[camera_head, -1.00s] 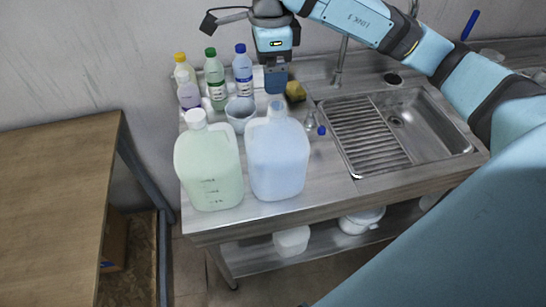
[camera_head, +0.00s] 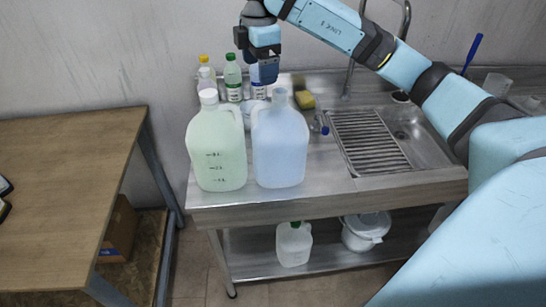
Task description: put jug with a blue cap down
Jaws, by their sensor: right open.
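My right gripper (camera_head: 266,78) points down just above and behind the blue jug's cap. It is open and does not hold the jug; its fingertips are small and dark here. My left gripper is not in view.
Bottles with yellow, green and blue caps and a bowl stand behind the jugs, partly hidden. A yellow sponge (camera_head: 305,99) and a sink (camera_head: 407,133) lie to the right. A wooden table (camera_head: 65,180) is at left. A green-capped jug (camera_head: 294,245) and white container (camera_head: 363,232) are on the lower shelf.

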